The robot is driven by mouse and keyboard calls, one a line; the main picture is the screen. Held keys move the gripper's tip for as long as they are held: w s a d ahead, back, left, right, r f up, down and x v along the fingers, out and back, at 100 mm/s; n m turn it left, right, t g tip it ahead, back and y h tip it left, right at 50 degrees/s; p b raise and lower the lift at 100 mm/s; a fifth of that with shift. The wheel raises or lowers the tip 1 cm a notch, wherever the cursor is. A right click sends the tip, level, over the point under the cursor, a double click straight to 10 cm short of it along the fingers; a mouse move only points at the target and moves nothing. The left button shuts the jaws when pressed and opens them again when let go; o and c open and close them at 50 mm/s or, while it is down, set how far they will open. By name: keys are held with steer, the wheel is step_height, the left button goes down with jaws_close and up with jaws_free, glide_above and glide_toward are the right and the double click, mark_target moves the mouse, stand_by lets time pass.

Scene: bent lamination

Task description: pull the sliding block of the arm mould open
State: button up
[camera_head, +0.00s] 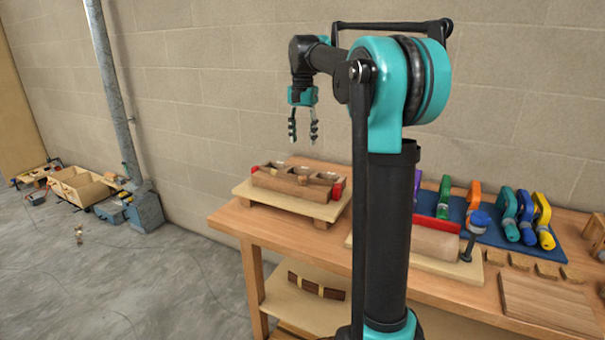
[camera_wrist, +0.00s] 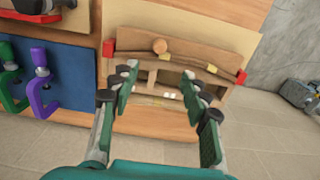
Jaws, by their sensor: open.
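The arm mould (camera_head: 270,184) is a brown wooden form with open compartments and red end pieces, on a pale board at the left end of the workbench. It also shows in the wrist view (camera_wrist: 205,57), beyond my fingers. I see no clear gap between block and frame. My gripper (camera_head: 303,138) hangs above the mould, fingers pointing down, open and empty. In the wrist view its fingers (camera_wrist: 158,75) are spread, hiding part of the mould.
A block wall (camera_head: 215,75) is close behind. Space above the mould is clear.

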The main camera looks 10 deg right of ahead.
mark_target(303, 177)
step_height(303, 177, down, 13)
steer(key=shift+f, duration=0.15)
steer(key=shift+c, duration=0.5)
jaws_close()
